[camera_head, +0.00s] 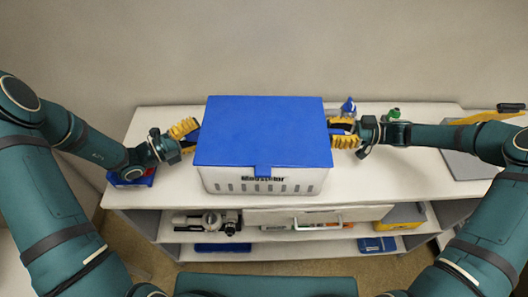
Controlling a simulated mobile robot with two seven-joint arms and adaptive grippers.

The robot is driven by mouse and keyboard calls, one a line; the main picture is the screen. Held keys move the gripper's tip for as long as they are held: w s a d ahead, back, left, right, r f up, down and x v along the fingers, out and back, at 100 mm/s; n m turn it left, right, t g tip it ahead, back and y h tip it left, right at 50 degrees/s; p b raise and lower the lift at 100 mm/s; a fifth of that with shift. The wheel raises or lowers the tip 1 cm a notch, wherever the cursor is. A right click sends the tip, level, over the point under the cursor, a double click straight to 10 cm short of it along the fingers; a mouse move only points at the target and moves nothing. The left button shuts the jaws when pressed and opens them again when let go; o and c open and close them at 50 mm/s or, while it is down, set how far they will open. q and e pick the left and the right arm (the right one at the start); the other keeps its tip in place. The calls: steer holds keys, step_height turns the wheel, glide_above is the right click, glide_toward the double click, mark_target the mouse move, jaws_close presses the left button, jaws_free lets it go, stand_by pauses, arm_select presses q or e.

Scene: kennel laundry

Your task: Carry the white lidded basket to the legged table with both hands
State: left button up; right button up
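The white lidded basket (263,180) has a flat blue lid (262,130) with a front latch and slotted white walls. It stands level on a white shelf unit's top (150,190). My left gripper (189,136) is at the basket's left side, and my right gripper (338,132) is at its right side. Both have yellow fingers pointing inward, with dark blue between them. The lid and fingers hide the contact, so I cannot tell whether either grips the basket. No legged table can be made out.
A blue tray (130,177) lies at the top's left end. A blue-capped bottle (348,107) and a green item (393,113) stand behind my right gripper. A grey board (470,160) lies at the right. Lower shelves hold a grey device (210,221) and a yellow box (402,215).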

arm_select(q)
steer(key=c, duration=0.5)
arm_select(e)
jaws_close()
arm_select(q)
steer(key=shift+c, duration=1.1)
steer(key=shift+w+r, duration=0.1)
steer(key=shift+r, duration=0.05)
arm_select(e)
steer(key=shift+r, duration=0.15)
